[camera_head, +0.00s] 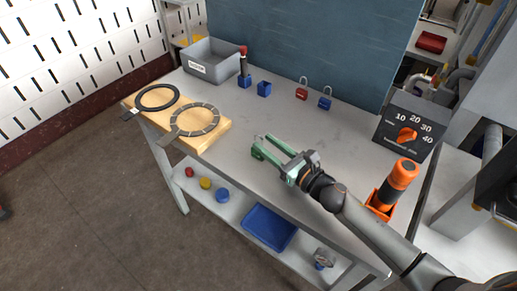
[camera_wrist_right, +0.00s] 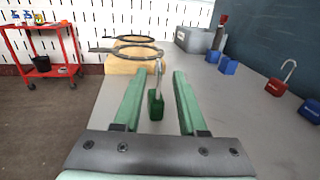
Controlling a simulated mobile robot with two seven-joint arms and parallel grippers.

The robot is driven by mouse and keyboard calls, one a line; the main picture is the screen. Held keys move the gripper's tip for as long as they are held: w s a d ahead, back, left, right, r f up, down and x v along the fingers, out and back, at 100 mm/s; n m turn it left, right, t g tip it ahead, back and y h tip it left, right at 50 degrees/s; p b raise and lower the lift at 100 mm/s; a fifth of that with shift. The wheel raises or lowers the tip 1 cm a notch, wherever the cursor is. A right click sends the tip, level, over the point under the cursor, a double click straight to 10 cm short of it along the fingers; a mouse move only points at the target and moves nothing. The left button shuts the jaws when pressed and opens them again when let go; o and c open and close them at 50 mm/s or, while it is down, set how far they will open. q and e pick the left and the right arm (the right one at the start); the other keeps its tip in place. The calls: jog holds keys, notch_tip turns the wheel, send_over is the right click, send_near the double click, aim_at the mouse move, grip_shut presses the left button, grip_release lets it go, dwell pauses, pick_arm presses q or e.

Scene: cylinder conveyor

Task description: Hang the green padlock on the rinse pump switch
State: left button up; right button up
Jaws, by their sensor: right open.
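I cannot identify a switch marked as the rinse pump in either view. My left gripper is not in view.
A red padlock (camera_head: 301,94) and a blue padlock (camera_head: 325,103) stand further back on the grey table (camera_head: 235,112). A wooden board (camera_head: 212,138) with rings, a grey bin (camera_head: 212,62), a dial box (camera_head: 409,120) and an orange-black tool (camera_head: 396,185) surround the clear middle.

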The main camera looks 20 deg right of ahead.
jog(key=shift+w+a, duration=0.15)
jog(key=shift+w, duration=0.1)
jog(key=shift+c, duration=0.2)
grip_shut()
dwell(1.1)
